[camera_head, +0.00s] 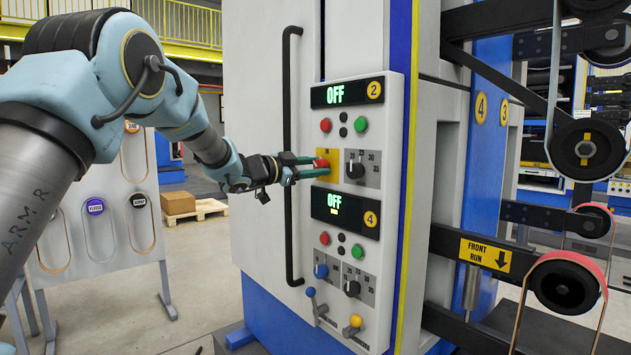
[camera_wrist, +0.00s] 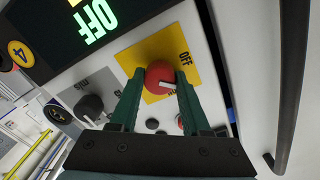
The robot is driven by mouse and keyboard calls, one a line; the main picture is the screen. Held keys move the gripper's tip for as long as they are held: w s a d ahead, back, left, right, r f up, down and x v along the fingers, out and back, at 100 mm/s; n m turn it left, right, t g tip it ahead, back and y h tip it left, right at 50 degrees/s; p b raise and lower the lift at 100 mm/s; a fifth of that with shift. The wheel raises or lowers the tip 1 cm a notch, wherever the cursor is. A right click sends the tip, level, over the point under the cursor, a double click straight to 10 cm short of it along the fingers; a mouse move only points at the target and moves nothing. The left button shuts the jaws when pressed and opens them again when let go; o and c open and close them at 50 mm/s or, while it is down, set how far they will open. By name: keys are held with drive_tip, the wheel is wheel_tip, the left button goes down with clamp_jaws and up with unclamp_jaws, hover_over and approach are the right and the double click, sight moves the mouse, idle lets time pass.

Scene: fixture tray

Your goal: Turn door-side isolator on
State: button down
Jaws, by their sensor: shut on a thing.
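The red rotary knob (camera_head: 321,163), with a yellow plate (camera_head: 331,152) behind it, sits on the upper part of the control panel, on the side near the long black door handle. My gripper (camera_head: 312,167) reaches it from the left, fingers on either side. In the wrist view, the green fingers of my gripper (camera_wrist: 160,88) are shut on the red knob (camera_wrist: 159,76). The knob's white mark points to the right there. OFF is printed on the yellow plate (camera_wrist: 187,62); a second label is partly hidden by the knob and finger.
A black selector knob (camera_head: 354,170) is close right of the red one. Displays numbered 2 (camera_head: 345,93) and 4 (camera_head: 345,212) both read OFF. Below are a blue knob (camera_head: 321,271) and two levers. The black door handle (camera_head: 289,150) stands out beside my gripper.

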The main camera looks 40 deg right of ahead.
drive_tip(key=shift+m+b, duration=4.45)
drive_tip(key=shift+m, duration=0.35)
drive_tip(key=shift+c, duration=1.8)
unclamp_jaws()
drive_tip(key=shift+a, duration=0.1)
drive_tip(key=a+b, duration=0.2)
drive_tip(key=a, duration=0.8)
drive_tip(key=shift+w+a+r, duration=0.15)
drive_tip(key=shift+w+a, duration=0.15)
drive_tip(key=shift+t, duration=0.3)
